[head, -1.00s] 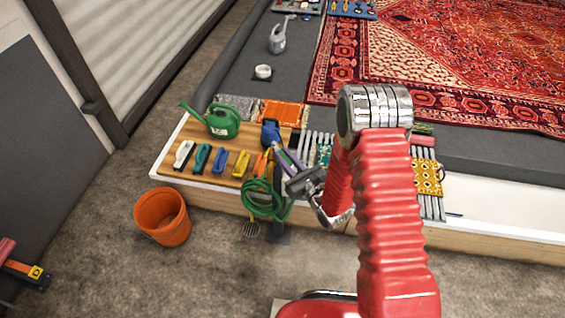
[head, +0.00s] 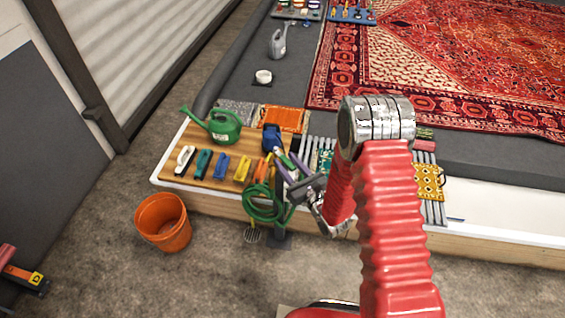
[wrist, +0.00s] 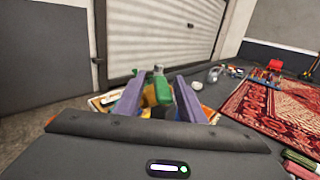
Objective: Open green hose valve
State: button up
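A coiled green hose (head: 262,208) hangs over the front edge of the wooden counter. The valve is not clearly distinguishable in the head view, where my gripper covers part of that spot. My gripper (head: 288,164) is just above and beside the hose, with its two purple fingers apart and nothing clearly held. In the wrist view my gripper (wrist: 158,98) shows its fingers spread, with a green piece (wrist: 162,89) and orange and blue parts visible between them. I cannot tell whether that green piece is the valve or something behind it, nor whether the fingers touch it.
A green watering can (head: 222,127) and several coloured brushes (head: 219,167) stand on the counter left of my gripper. A blue object (head: 271,138) is just behind it. An orange bucket (head: 163,222) stands on the floor. Grey slats and a yellow cloth (head: 428,182) lie to the right.

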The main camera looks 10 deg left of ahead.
jog(key=shift+s, duration=0.15)
jog(key=v, duration=1.3)
jog(key=shift+s+d, duration=0.2)
jog(key=shift+d, duration=0.05)
